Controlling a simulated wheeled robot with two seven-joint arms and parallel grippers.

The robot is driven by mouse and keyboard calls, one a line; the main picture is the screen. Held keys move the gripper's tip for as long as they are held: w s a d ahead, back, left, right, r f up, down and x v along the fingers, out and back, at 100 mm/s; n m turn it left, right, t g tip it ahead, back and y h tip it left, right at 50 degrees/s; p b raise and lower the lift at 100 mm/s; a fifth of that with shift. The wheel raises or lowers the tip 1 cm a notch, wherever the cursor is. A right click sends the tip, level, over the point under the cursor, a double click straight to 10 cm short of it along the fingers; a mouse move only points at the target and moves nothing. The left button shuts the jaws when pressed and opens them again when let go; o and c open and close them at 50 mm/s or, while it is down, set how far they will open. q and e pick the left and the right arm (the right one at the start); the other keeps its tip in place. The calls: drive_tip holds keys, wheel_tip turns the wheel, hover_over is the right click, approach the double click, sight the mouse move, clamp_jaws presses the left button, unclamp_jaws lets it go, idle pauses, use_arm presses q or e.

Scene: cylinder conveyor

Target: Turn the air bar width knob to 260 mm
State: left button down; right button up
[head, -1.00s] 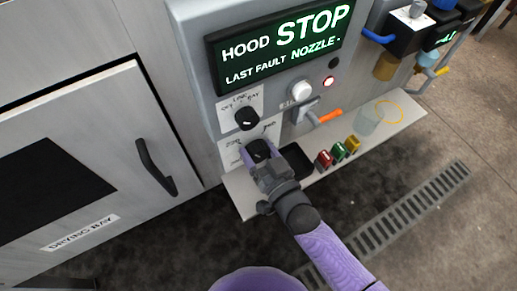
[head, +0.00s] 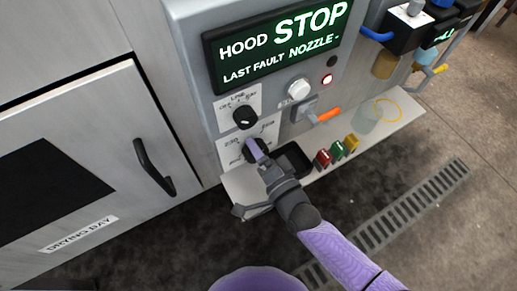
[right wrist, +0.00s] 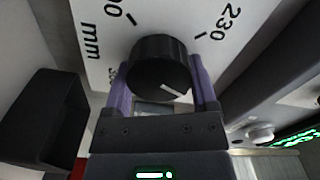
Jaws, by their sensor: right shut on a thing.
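The air bar width knob (right wrist: 158,65) is round and black, with a white pointer line, on a white dial plate (right wrist: 95,45). In the right wrist view the plate shows "230" at upper right, "mm" at left, and other numbers cut off or hidden. The pointer line points to the lower right there, toward my gripper's side. My right gripper (right wrist: 160,68) has its two purple fingers on opposite sides of the knob, shut on it. In the head view my right gripper (head: 256,150) covers most of the knob. My left gripper is not in view.
Above is another black knob (head: 245,117). A dark tray (head: 294,158), red, green and yellow blocks (head: 338,151) and a clear cup (head: 367,118) are on the shelf (head: 398,120). An orange-tipped lever (head: 325,115) sticks out. The display (head: 275,45) reads "HOOD STOP".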

drive_tip(key=m, duration=0.3)
drive_tip(key=shift+f+b, duration=0.2)
drive_tip(key=shift+b, duration=0.1)
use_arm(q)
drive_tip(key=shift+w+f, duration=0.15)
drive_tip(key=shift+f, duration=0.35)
use_arm(e)
drive_tip(key=shift+m, duration=0.6)
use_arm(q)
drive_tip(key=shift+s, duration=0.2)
use_arm(e)
drive_tip(key=o, duration=1)
drive_tip(key=shift+o, duration=0.8)
use_arm(q)
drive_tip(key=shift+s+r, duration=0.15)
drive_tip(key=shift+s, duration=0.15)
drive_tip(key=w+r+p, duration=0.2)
drive_tip(key=p, duration=0.1)
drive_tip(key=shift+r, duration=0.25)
use_arm(e)
drive_tip(key=v, duration=1)
